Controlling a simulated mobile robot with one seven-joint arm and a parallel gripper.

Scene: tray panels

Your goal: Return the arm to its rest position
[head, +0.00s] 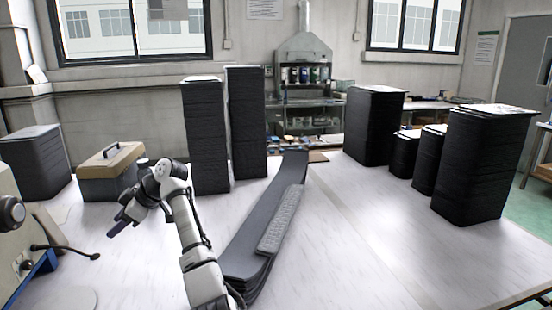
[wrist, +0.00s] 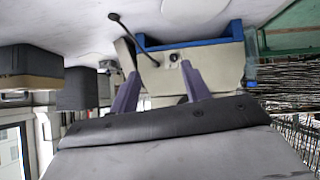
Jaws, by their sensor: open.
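My arm (head: 185,225) rises from the bottom of the head view and bends left. My gripper (head: 122,222) hangs over the white table at the left, in front of the toolbox. In the wrist view my gripper (wrist: 160,88) has its two fingers well apart, with nothing between them. A long low stack of dark panels (head: 255,225) lies to the right of my arm, with a lighter textured panel (head: 284,220) on top.
Tall black stacks (head: 205,140) (head: 375,128) (head: 480,165) stand on the table (head: 370,240). A tan-lidded grey toolbox (head: 108,180) is behind the gripper. A beige machine (head: 22,240) with a black cable is at left and shows in the wrist view (wrist: 215,70). The table's right-front is clear.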

